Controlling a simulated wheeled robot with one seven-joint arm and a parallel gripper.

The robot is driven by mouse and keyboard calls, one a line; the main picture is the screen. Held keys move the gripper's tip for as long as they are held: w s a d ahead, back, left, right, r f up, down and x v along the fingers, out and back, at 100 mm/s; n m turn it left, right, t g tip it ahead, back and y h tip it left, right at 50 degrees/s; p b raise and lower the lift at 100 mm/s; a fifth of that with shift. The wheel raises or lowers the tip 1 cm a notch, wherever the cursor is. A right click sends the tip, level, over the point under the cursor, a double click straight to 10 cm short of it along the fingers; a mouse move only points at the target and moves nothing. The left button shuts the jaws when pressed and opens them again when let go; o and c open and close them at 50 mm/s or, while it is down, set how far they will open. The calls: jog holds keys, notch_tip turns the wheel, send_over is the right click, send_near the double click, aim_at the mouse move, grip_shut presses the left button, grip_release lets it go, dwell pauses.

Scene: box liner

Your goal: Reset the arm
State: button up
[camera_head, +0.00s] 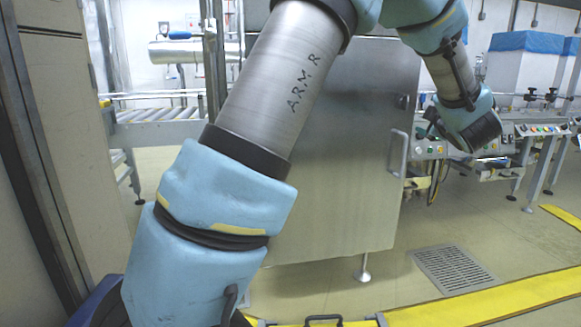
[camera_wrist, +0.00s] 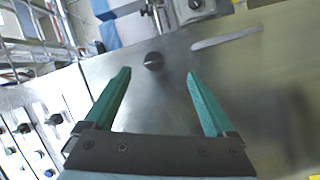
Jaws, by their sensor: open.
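My gripper (camera_wrist: 158,78) shows in the wrist view with its two green fingers spread wide apart. Nothing is between them. Beyond the fingertips is a steel panel (camera_wrist: 245,85) with a dark round knob (camera_wrist: 153,61) on it. In the head view my arm runs up from the lower left, across the top, and down on the right. Its wrist end hangs at the right, in front of the machines.
A steel cabinet (camera_head: 345,170) with a handle (camera_head: 397,153) stands behind my arm. A control panel with buttons (camera_head: 430,149) is at the right. Blue-topped white boxes (camera_head: 522,70) stand behind. A floor drain (camera_head: 453,269) and yellow floor strips (camera_head: 470,303) lie in front. A roller conveyor (camera_head: 165,114) is at left.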

jog(key=a+f+m+g+h, duration=0.1)
jog(key=a+f+m+g, duration=0.3)
jog(key=a, duration=0.5)
jog(key=a+f+m+g, duration=0.3)
jog(key=a+f+m, duration=0.2)
jog(key=a+f, duration=0.3)
jog(key=s+a+f+m+g+y, duration=0.2)
jog(key=s+a+f+g, duration=0.25)
jog(key=s+a, duration=0.65)
jog(key=s+a+f+m+g+y, duration=0.15)
jog(key=s+a+f+g, duration=0.3)
jog(key=s+a, duration=0.6)
jog(key=w+a+r+p, duration=0.1)
jog(key=a+r+p, duration=0.2)
jog(key=r+p, duration=3.2)
jog(key=shift+w+r+t+p, duration=0.2)
jog(key=shift+r+t+p, duration=0.15)
jog(key=shift+p, duration=0.4)
jog(key=shift+w+m, duration=0.1)
jog(key=shift+m, duration=0.15)
